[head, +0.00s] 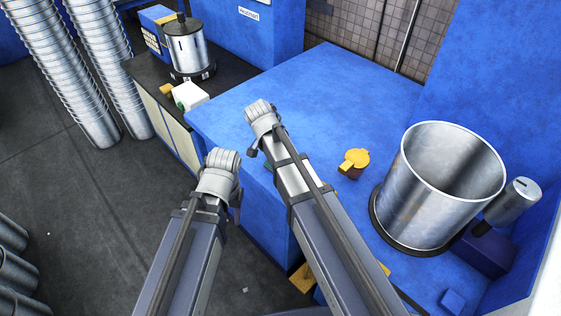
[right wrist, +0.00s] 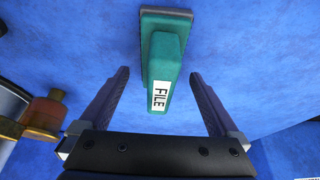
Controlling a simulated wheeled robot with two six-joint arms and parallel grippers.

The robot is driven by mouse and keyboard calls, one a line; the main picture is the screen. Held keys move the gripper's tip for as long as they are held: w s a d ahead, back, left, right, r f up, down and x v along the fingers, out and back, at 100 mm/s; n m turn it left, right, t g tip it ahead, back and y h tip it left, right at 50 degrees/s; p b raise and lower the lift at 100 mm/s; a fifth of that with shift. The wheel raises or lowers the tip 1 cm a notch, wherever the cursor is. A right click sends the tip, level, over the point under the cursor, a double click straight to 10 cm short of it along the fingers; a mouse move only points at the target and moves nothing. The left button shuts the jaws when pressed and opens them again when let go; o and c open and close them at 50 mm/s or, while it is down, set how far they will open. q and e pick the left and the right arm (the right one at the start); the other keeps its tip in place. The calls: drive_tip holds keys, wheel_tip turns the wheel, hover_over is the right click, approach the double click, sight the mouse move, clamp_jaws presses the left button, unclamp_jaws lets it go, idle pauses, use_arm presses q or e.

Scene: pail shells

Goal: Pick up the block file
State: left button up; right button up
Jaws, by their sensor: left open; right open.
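The block file (right wrist: 163,65) is a teal block with a dark strip at its far end and a white "FILE" label. In the right wrist view it lies on the blue surface, centred between the fingers. My right gripper (right wrist: 160,73) is open, with its two dark fingers spread on either side of the file and not closed on it. In the head view my arm hides nearly all of the file; only a small teal patch shows beside the arm. My left gripper (head: 237,207) is open at the front left edge of the blue bench, and no held thing shows.
A yellow and brown object (head: 354,161) lies on the blue bench (head: 330,90), right of my right arm. A large open metal pail (head: 425,200) stands further right. A dark side counter at the left holds a lidded metal can (head: 188,50) and a white block (head: 190,96). The bench's far part is clear.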

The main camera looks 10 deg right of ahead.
drive_tip(key=shift+w+d+f, duration=0.1)
drive_tip(key=shift+d+f, duration=0.05)
drive_tip(key=shift+f, duration=0.35)
drive_tip(key=shift+r, duration=0.1)
drive_tip(key=shift+f+b, duration=0.25)
drive_tip(key=shift+b, duration=0.05)
drive_tip(key=shift+c, duration=0.3)
clamp_jaws()
idle(0.6)
